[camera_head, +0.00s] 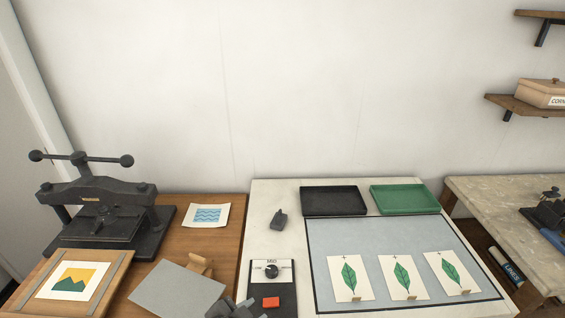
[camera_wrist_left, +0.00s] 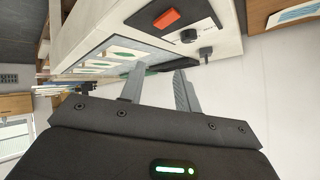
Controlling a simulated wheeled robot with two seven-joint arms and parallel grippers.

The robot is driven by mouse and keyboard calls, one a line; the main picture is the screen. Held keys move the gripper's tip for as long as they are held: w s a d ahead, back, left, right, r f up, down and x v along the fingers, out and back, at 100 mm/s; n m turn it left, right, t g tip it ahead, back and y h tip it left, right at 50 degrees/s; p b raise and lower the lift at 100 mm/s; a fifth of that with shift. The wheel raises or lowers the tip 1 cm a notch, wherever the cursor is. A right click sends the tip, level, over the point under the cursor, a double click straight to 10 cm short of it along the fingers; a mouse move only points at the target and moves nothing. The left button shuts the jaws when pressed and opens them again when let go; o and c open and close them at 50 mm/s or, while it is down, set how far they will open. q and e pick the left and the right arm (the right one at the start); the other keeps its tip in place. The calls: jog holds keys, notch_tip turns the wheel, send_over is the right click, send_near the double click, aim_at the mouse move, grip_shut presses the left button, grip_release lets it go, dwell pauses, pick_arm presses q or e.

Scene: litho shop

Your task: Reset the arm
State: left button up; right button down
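My left gripper (camera_head: 236,309) shows at the bottom edge of the head view, dark grey, beside the front left of the control box with the red button (camera_head: 271,302). In the left wrist view its two grey fingers (camera_wrist_left: 160,72) stand apart with nothing between them, so it is open and empty. The white-topped table (camera_wrist_left: 228,38), tilted in this view, lies beyond the fingers. My right gripper is in neither view.
A black press (camera_head: 100,205) and a grey plate (camera_head: 177,290) are on the wooden table at left. A black tray (camera_head: 333,200), a green tray (camera_head: 404,198) and several leaf prints (camera_head: 348,278) are on the white-topped table. A small dark object (camera_head: 280,219) stands behind the control box.

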pick_arm(q)
jog(key=s+a+f+n+g+y, duration=0.3)
jog(key=s+a+f+n, duration=0.1)
jog(key=s+a, duration=0.5)
jog(key=s+a+f+n+g+y, duration=0.2)
jog(key=s+a+f+n, duration=0.25)
jog(key=s+a, duration=0.35)
notch_tip(320, 180, down, 30)
jog(key=s+g+b, duration=0.2)
jog(key=b, duration=0.3)
jog(key=s+a+f+b, duration=0.1)
jog(key=s+f+b, duration=0.1)
jog(key=s+f, duration=0.6)
jog(key=s+a+f+b, duration=0.2)
jog(key=s+f, duration=0.6)
jog(key=f, duration=0.5)
jog(key=shift+s+a+f+g+y+b, duration=0.15)
jog(key=shift+s+f+g+y+b, duration=0.15)
jog(key=shift+s+g+b, duration=0.15)
jog(key=shift+w, duration=0.1)
